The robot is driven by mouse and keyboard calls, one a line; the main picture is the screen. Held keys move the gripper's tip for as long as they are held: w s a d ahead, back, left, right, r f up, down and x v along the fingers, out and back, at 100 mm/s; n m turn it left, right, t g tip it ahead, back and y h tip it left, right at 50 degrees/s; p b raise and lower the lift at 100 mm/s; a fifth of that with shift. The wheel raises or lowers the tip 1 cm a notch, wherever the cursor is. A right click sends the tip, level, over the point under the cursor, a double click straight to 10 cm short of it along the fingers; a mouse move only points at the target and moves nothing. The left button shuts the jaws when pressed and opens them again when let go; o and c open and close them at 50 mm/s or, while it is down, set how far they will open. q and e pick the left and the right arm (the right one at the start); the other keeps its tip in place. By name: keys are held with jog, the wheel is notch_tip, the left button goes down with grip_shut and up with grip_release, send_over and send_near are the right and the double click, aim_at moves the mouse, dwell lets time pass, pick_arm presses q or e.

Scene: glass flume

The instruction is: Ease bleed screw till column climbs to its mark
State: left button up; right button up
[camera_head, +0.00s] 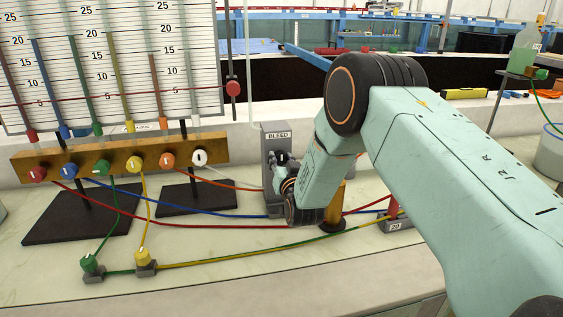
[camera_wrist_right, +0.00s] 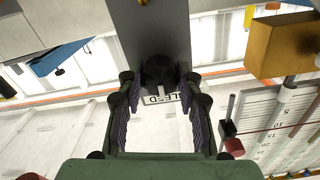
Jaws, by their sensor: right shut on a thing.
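The bleed screw (camera_wrist_right: 157,72) is a dark knob on the grey block with the BLEED label (camera_head: 278,135). It also shows as a small dark knob in the head view (camera_head: 283,158). My right gripper (camera_head: 287,182) is at the front of this block. In the wrist view its two fingers (camera_wrist_right: 160,98) are on either side of the knob, shut on it. Coloured columns stand before the scale board (camera_head: 190,70), among them blue (camera_head: 52,85), green (camera_head: 86,75), yellow (camera_head: 120,80) and orange (camera_head: 157,90). A thin red line with a red slider (camera_head: 233,88) crosses the board. My left gripper is out of view.
A brass manifold (camera_head: 120,157) with coloured taps stands left of the block on dark bases (camera_head: 75,225). Coloured tubes run over the bench, close to my right gripper. A brown-yellow post (camera_head: 334,205) stands just right of it.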

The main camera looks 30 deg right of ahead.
jog(key=o, duration=1.1)
jog(key=shift+o, duration=0.2)
jog(key=v, duration=1.2)
dwell(0.8)
